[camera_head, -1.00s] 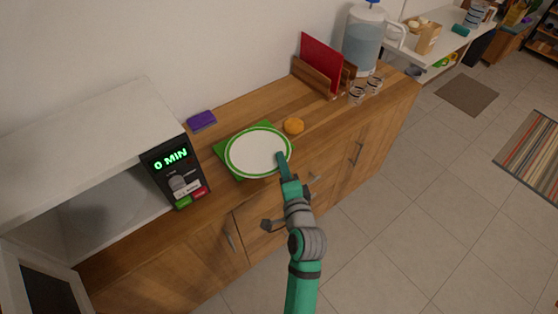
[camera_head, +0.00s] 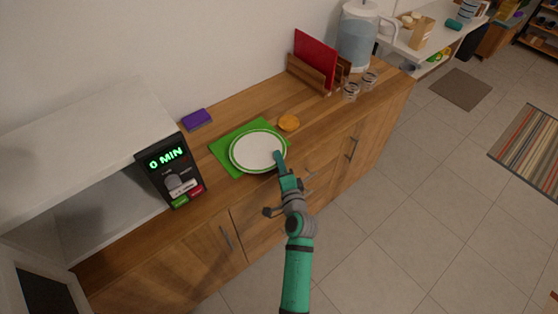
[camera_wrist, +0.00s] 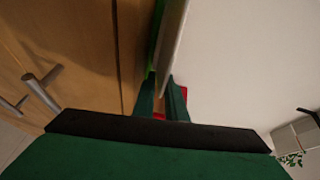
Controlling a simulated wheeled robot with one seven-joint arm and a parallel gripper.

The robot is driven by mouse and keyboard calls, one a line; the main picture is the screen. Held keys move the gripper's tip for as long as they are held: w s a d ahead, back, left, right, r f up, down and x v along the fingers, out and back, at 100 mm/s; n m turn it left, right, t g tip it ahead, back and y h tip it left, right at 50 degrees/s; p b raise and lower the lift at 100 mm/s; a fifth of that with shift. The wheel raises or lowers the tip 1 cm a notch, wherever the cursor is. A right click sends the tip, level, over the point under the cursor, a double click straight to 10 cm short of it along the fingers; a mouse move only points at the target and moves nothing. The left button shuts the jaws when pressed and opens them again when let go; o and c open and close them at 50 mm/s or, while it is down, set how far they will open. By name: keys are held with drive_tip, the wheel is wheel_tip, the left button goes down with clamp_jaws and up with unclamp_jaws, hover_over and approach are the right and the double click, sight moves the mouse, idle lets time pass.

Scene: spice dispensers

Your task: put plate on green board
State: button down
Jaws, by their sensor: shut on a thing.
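The white plate with a green ring (camera_head: 257,150) is over the green board (camera_head: 228,168) on the wooden counter, covering its front right part. The board's left and back parts show bare. My gripper (camera_head: 279,160) is shut on the plate's right front rim. In the wrist view my gripper's fingers (camera_wrist: 163,100) close around the edge of the plate (camera_wrist: 174,40), with a strip of the green board (camera_wrist: 157,35) beside it. I cannot tell if the plate touches the board.
An orange round thing (camera_head: 289,123) sits behind the board, and a purple sponge (camera_head: 197,119) lies at back left. A microwave (camera_head: 170,170) stands left. A rack with a red board (camera_head: 315,58), glasses (camera_head: 351,92) and a water dispenser (camera_head: 358,38) stand farther right.

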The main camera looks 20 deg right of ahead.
drive_tip(key=c, duration=2.1)
unclamp_jaws()
drive_tip(key=shift+s, duration=0.1)
drive_tip(key=s, duration=0.8)
drive_tip(key=s+a+r, duration=0.1)
drive_tip(key=s, duration=0.3)
drive_tip(key=s+a+f+n+g+h, duration=0.1)
drive_tip(key=s+a+f+n, duration=0.25)
drive_tip(key=s, duration=0.35)
drive_tip(key=s+a+f+n+g, duration=0.1)
drive_tip(key=s+a+f+n, duration=0.2)
drive_tip(key=s+a, duration=0.35)
drive_tip(key=s+a+r+n, duration=0.2)
drive_tip(key=s+n, duration=0.1)
drive_tip(key=s, duration=0.3)
drive_tip(key=s+a+r+n+y, duration=0.1)
drive_tip(key=s+a+r+n, duration=0.1)
drive_tip(key=s+a+n, duration=0.1)
drive_tip(key=s+a+r+n+y, duration=0.1)
drive_tip(key=s+a+r+n, duration=0.2)
drive_tip(key=s+n, duration=0.2)
drive_tip(key=shift+f+v, duration=0.2)
drive_tip(key=shift+v, duration=0.7)
drive_tip(key=shift+f+v, duration=0.15)
drive_tip(key=shift+v, duration=0.75)
drive_tip(key=shift+s, duration=0.1)
